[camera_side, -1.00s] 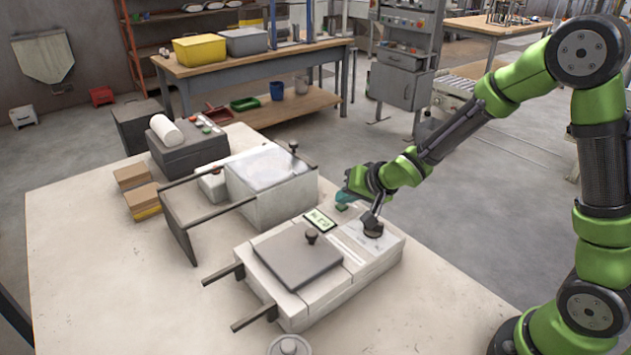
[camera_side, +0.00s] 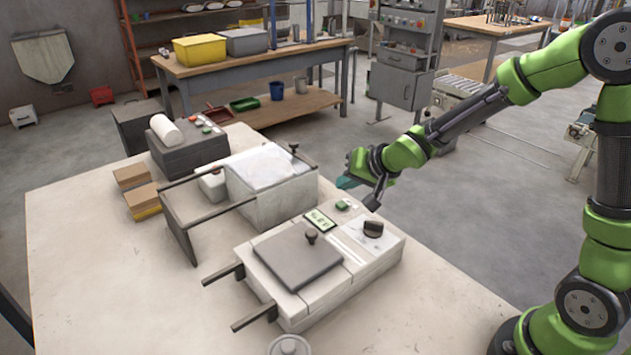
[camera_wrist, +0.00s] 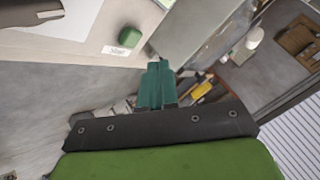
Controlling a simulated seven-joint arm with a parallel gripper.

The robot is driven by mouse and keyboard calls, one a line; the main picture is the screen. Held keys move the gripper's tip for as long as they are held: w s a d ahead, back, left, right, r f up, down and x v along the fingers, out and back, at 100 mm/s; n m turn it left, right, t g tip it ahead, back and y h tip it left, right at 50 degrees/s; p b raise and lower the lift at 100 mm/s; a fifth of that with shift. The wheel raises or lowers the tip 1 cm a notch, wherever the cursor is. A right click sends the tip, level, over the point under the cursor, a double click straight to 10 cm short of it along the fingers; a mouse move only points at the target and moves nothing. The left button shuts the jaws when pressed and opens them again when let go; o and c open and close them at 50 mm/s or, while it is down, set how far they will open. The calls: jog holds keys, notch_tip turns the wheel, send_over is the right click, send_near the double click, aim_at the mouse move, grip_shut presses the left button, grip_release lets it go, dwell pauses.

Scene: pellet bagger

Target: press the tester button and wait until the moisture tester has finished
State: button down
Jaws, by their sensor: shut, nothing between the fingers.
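The moisture tester (camera_side: 362,258) is a white box with a grey lid (camera_side: 298,258), a dark knob (camera_side: 373,229) and a small green display (camera_side: 320,220). The display's text is too small to read surely. The green button (camera_side: 343,204) is beside the display. It also shows in the wrist view (camera_wrist: 126,38), next to a white label reading "Start". My gripper (camera_side: 347,183) is shut and empty, above and behind the button in the side view, apart from it. Its teal fingers (camera_wrist: 155,64) are together in the wrist view.
A white bin-like unit (camera_side: 275,190) with dark rails stands left of the tester. A dark grey box (camera_side: 187,146) with small buttons and brown blocks (camera_side: 140,188) are farther left. A round lidded pot (camera_side: 289,346) stands at the front.

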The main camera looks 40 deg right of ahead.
jog(key=shift+r, duration=1.45)
jog(key=shift+s+d+f+n+g+h, duration=0.15)
jog(key=shift+s+d+f+n+g, duration=0.1)
jog(key=shift+s+f+g, duration=0.25)
jog(key=shift+s+d+f+n+g+h, duration=0.15)
jog(key=shift+s+d+f+g, duration=0.2)
jog(key=shift+s, duration=0.3)
jog(key=shift+s+d+r+g, duration=0.1)
jog(key=shift+s+d+g, duration=0.1)
jog(key=shift+s, duration=0.45)
jog(key=shift+s+d+g, duration=0.1)
jog(key=shift+s+d, duration=0.05)
jog(key=shift+s, duration=0.45)
jog(key=s+a+r+n, duration=0.1)
jog(key=s+r, duration=0.4)
jog(key=s, duration=0.4)
jog(key=s+a+r+n+y, duration=0.1)
jog(key=s+a+r+n, duration=0.1)
jog(key=s+r, duration=0.3)
jog(key=shift+s+a+r+y, duration=0.15)
jog(key=shift+s+r+y, duration=0.2)
jog(key=shift+s, duration=1.9)
dwell(0.5)
